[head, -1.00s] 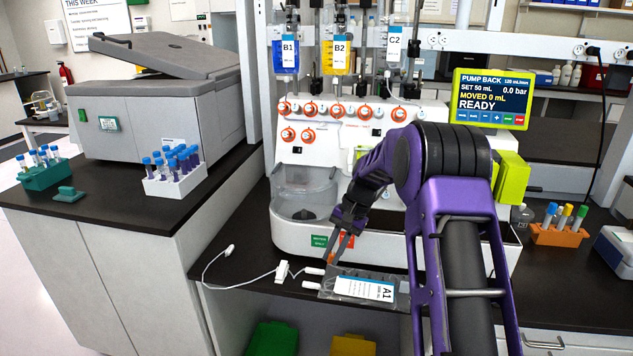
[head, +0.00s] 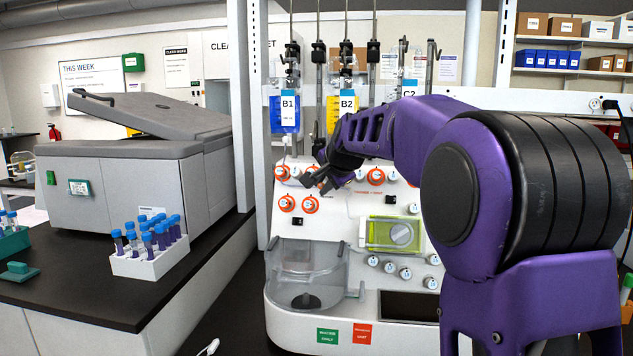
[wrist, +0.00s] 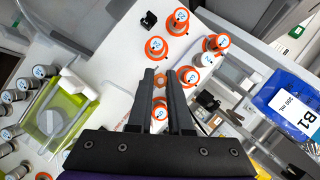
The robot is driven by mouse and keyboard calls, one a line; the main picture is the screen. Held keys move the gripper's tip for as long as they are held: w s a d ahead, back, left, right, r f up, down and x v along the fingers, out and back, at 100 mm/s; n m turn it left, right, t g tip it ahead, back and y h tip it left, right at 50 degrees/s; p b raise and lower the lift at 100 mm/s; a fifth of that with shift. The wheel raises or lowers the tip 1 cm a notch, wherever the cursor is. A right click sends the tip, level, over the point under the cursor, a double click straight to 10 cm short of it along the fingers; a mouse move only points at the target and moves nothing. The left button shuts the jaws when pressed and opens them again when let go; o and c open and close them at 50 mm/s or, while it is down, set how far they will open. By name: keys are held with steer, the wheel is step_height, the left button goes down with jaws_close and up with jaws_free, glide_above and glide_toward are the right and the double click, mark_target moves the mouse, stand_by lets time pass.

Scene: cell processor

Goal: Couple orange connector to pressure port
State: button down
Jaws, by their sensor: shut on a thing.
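My gripper (head: 317,186) is raised in front of the white cell processor's panel (head: 335,235), among its orange-ringed knobs. In the wrist view, the two dark fingers of the gripper (wrist: 161,72) are a small gap apart. A small orange piece (wrist: 160,81) shows between the fingertips, and I take it to be the orange connector held there. The fingers cover part of it. I cannot pick out the pressure port with certainty. In the wrist view, orange-ringed knobs (wrist: 156,48) lie just beyond and beside the fingertips.
Blue bag B1 (head: 286,115) and yellow bag B2 (head: 341,118) hang above the panel. A green pump block (head: 392,235) sits right of the gripper. A clear bowl (head: 305,268) is below. A tube rack (head: 148,262) stands on the left bench.

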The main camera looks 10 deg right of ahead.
steer(key=shift+w, duration=0.15)
steer(key=shift+s, duration=0.2)
steer(key=shift+w+d+f+p, duration=0.1)
steer(key=shift+w+d+p, duration=0.05)
steer(key=shift+w+p, duration=0.25)
steer(key=shift+w+d+f+p, duration=0.25)
steer(key=shift+w+f, duration=0.1)
steer(key=shift+w, duration=0.4)
steer(key=shift+w+d+f+p, duration=0.2)
steer(key=shift+w+f, duration=0.15)
steer(key=shift+w, duration=0.35)
steer(key=shift+w, duration=0.2)
steer(key=shift+w+d+f+p, duration=0.15)
steer(key=shift+w+f+p, duration=0.05)
steer(key=shift+w+p, duration=0.15)
steer(key=shift+w+d+f, duration=0.1)
steer(key=shift+w+f, duration=0.05)
steer(key=shift+w, duration=0.1)
